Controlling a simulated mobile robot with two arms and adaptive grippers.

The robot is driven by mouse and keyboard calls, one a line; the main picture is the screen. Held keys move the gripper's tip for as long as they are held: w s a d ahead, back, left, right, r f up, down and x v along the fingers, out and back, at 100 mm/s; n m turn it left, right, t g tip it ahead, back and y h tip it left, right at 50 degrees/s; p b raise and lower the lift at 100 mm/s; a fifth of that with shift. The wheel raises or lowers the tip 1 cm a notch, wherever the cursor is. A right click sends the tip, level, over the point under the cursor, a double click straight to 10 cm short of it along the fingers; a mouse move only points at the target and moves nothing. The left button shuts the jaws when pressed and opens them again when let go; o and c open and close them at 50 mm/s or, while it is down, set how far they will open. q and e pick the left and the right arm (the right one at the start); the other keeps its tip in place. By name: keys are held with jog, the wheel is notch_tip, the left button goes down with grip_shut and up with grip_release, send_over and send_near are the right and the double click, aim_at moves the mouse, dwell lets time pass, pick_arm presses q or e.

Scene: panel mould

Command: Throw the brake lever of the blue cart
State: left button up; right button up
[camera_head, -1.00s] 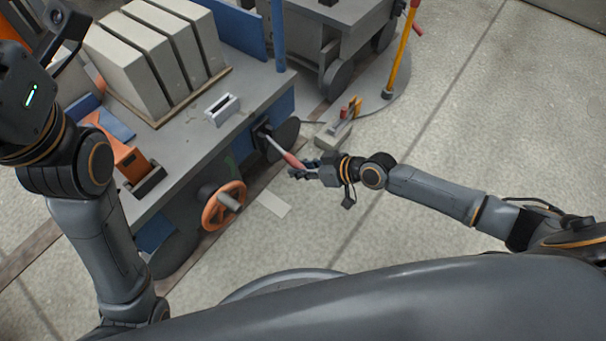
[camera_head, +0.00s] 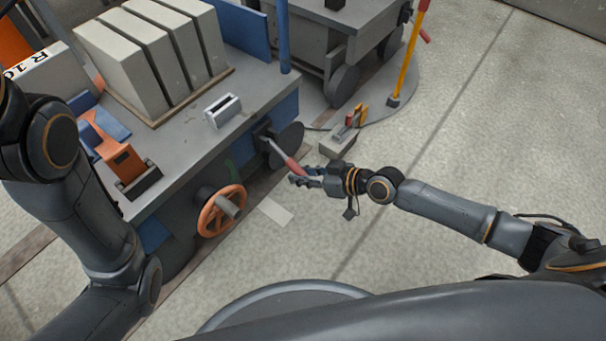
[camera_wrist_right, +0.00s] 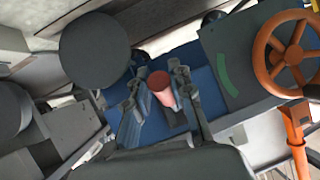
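The blue cart (camera_head: 283,107) stands at the left and centre of the head view, with a grey deck. Its brake lever (camera_head: 283,154) is a grey rod with a red grip, sloping out from a dark bracket on the cart's side. My right gripper (camera_head: 300,177) is at the lever's red end. In the right wrist view the red grip (camera_wrist_right: 161,88) lies between the two spread fingers of my right gripper (camera_wrist_right: 160,95); I cannot tell whether either finger touches it. My left arm is at the left edge, and its gripper is out of the picture.
An orange handwheel (camera_head: 222,210) is on the cart's side, left of the lever. Grey slabs (camera_head: 150,55) and an orange clamp (camera_head: 120,155) sit on the deck. A grey control box (camera_head: 338,143) and a yellow pole (camera_head: 410,50) stand beyond. Floor at right is clear.

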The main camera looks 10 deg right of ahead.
jog(key=o, duration=0.4)
jog(key=shift+w, duration=0.1)
jog(key=v, duration=1.2)
dwell(0.4)
